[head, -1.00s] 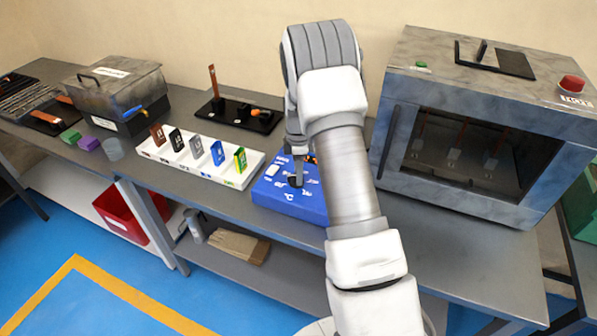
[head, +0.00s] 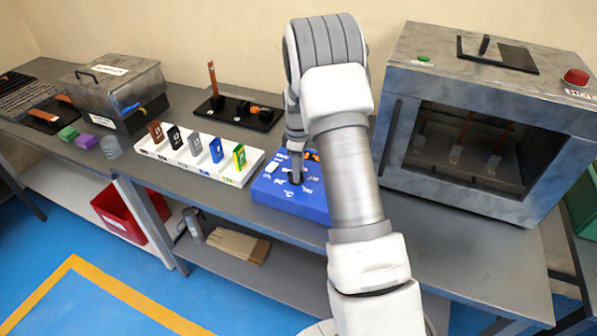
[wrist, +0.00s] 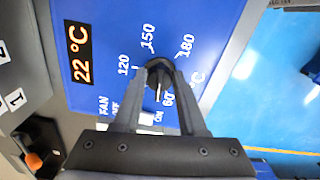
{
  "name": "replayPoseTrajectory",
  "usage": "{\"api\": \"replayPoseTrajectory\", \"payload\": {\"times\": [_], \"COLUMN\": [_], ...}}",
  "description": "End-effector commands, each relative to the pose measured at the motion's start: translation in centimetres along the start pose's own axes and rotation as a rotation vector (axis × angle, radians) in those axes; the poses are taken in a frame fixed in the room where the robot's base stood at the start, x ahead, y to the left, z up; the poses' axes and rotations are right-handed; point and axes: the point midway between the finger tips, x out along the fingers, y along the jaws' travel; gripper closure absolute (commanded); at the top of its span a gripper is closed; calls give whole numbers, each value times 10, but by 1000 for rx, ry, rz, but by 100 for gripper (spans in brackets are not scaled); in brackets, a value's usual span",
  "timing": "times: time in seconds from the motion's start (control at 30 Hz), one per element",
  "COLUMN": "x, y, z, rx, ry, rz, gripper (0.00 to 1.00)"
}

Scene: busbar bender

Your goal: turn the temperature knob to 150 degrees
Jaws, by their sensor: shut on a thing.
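The blue control box (head: 275,198) lies on the bench in the head view, with its face up. In the wrist view, the blue panel (wrist: 205,25) carries an orange display (wrist: 78,52) reading 22 °C and a dial marked 60, 120, 150 and 180. The black temperature knob (wrist: 158,70) sits in the dial. A light line on it points down the picture, close to the 60 mark and away from 150. My gripper (wrist: 159,76) is shut on the knob, one finger on each side. It also shows over the box in the head view (head: 296,176), where it largely hides the knob.
A white rack (head: 236,178) with several coloured blocks stands left of the box. A grey oven (head: 400,150) with a red button stands to the right. A black tray (head: 240,115) lies behind, and bare bench (head: 225,200) lies in front of the rack.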

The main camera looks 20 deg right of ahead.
Motion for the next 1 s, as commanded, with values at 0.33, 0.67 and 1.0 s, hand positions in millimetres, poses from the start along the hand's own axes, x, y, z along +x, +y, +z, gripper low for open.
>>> {"api": "replayPoseTrajectory", "payload": {"times": [0.33, 0.67, 1.0], "x": [1, 0, 0], "y": [-2, -3, -5], "z": [-1, -2, -3], "rx": [330, 643, 966], "ry": [1, 1, 1], "rz": [2, 2, 1], "gripper": [100, 100, 100]}}
